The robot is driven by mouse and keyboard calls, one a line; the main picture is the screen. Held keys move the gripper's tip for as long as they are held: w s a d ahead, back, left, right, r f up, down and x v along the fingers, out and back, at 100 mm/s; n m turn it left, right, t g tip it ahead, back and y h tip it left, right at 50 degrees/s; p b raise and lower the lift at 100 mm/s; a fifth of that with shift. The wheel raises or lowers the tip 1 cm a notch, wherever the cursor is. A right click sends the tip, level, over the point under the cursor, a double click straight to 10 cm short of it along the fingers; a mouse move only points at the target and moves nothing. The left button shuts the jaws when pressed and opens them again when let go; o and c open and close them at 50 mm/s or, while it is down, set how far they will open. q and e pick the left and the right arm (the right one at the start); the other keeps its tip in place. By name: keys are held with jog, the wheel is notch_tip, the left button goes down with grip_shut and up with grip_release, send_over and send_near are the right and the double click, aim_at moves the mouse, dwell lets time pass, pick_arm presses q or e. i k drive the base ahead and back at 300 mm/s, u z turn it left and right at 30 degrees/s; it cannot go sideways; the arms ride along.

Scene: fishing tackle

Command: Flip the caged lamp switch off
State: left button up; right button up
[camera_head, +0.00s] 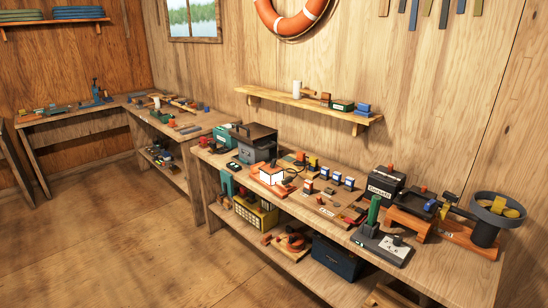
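A small bright white box (271,175) stands near the left front of the right workbench (455,270). It may be the lit lamp, but I cannot make out a cage. I cannot tell which part is the lamp's switch. Several small blocks with blue, red and white tops (337,178) stand on a wooden board right of the white box. A dark base (382,245) with an upright green handle (374,211) stands nearer the bench's front edge. Neither of my grippers is in view.
A dark grey box (255,145) stands at the bench's left end. A labelled black box (385,184) and a round grey bin (486,232) stand to the right. A yellow box (255,214) and dark blue box (336,257) sit on the lower shelf. Open floor (130,240) lies left.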

aim_at(273, 162)
jog(key=u, duration=0.65)
jog(key=i, duration=1.35)
jog(key=z, duration=0.4)
jog(key=i, duration=0.75)
jog(key=z, duration=1.1)
jog(key=i, duration=0.35)
jog(key=z, duration=0.35)
